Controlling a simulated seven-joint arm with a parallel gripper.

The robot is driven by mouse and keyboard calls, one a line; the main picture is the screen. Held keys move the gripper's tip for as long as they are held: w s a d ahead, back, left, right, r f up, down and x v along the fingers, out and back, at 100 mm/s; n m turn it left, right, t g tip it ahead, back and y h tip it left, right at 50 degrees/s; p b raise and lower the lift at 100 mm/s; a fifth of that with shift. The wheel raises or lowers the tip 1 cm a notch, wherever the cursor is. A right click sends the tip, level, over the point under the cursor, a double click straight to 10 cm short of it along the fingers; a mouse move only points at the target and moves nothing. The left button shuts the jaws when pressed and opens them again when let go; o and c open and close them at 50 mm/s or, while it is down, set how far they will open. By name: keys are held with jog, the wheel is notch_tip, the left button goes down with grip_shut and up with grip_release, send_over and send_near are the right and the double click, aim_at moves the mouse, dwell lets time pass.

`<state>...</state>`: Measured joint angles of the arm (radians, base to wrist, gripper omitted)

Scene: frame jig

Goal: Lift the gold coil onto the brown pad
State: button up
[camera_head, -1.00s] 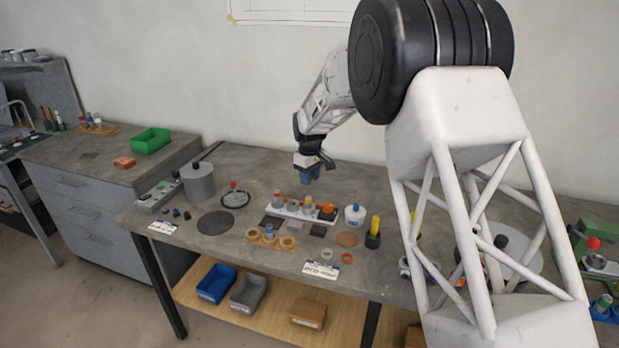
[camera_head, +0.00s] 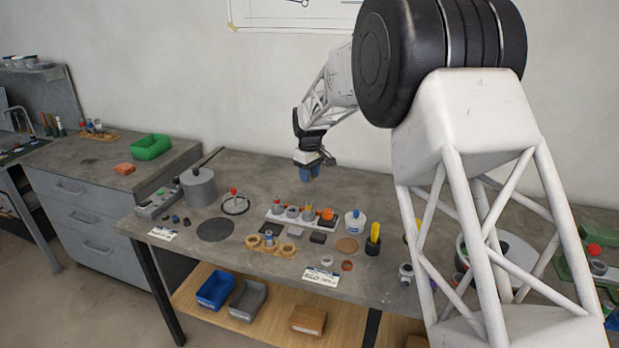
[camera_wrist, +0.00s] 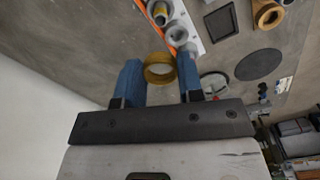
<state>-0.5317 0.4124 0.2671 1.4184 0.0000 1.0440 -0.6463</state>
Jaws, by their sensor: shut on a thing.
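My gripper (camera_head: 309,171) hangs above the back middle of the bench. In the wrist view, its blue fingers (camera_wrist: 159,76) are shut on the gold coil (camera_wrist: 158,75), a short ring with an open centre. In the head view I cannot make out the coil at the fingertips. The brown pad (camera_head: 347,245), a flat round disc, lies on the bench in front of the white pot and to the right of the white rack. It is below my gripper and to its right in the head view, with its top bare. I cannot make it out in the wrist view.
A white rack (camera_head: 276,217) with several parts stands below and in front of my gripper. A white pot (camera_head: 354,224) and a black holder with a yellow handle (camera_head: 373,243) flank the pad. A wooden block (camera_head: 258,247) with rings and a dark disc (camera_head: 215,230) lie left.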

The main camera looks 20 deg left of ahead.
jog(key=shift+r, duration=0.4)
jog(key=shift+d, duration=0.1)
send_over(349, 246)
notch_tip(349, 246, down, 11)
jog(key=shift+f, duration=0.15)
jog(key=shift+f, duration=0.2)
jog(key=shift+f, duration=2.3)
jog(key=shift+f, duration=0.5)
dwell(0.7)
